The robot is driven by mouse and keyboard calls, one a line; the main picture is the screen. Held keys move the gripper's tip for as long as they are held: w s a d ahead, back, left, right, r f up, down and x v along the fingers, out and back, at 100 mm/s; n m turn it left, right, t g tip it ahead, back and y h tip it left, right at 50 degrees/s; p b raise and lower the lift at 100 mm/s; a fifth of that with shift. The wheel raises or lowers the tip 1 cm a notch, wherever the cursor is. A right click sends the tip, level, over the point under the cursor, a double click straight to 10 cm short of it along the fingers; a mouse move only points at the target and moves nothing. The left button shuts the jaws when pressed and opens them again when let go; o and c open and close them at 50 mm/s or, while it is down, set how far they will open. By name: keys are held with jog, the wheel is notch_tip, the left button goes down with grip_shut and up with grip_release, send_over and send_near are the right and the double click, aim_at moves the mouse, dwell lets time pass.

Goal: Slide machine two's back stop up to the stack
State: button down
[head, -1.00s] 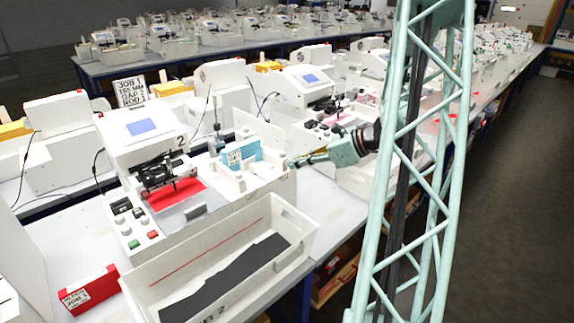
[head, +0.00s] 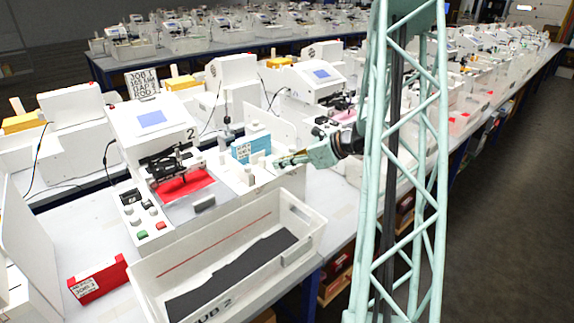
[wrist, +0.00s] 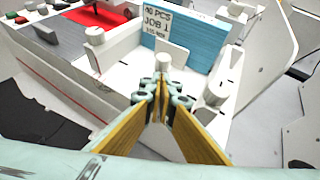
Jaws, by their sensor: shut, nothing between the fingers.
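Machine two (head: 150,118), white with a "2" and a blue screen, stands left of my gripper. Its stack (head: 250,146) is a blue block with a white label reading "60 PCS JOB 1"; it also shows in the wrist view (wrist: 192,50). My gripper (head: 277,162) is shut and empty over the white feed bed, right of the stack. In the wrist view its fingertips (wrist: 160,96) meet just short of a white upright knob (wrist: 163,62) in front of the stack. Another white knobbed piece (wrist: 215,93) stands to the right. I cannot tell which is the back stop, or whether the fingers touch anything.
A white bin (head: 308,225) with a dark floor stands in front of machine two. A red box (head: 98,280) lies at left. A tall white panel (wrist: 262,50) borders the feed bed at right. Other machines fill the bench behind and to the right.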

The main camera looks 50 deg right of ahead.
aim_at(265, 159)
jog(key=shift+w+a, duration=0.25)
jog(key=shift+w, duration=0.35)
jog(key=shift+w+a, duration=0.25)
jog(key=shift+w, duration=0.35)
jog(key=shift+w+d, duration=0.2)
jog(key=shift+w, duration=1.6)
jog(key=shift+s, duration=0.15)
jog(key=shift+s+d+b, duration=0.15)
jog(key=shift+s+b, duration=0.15)
jog(key=shift+s, duration=0.15)
jog(key=s, duration=0.1)
jog(key=s+d, duration=0.1)
jog(key=shift+s, duration=0.4)
jog(key=p+v, duration=0.1)
jog(key=v, duration=0.9)
jog(key=shift+w, duration=0.1)
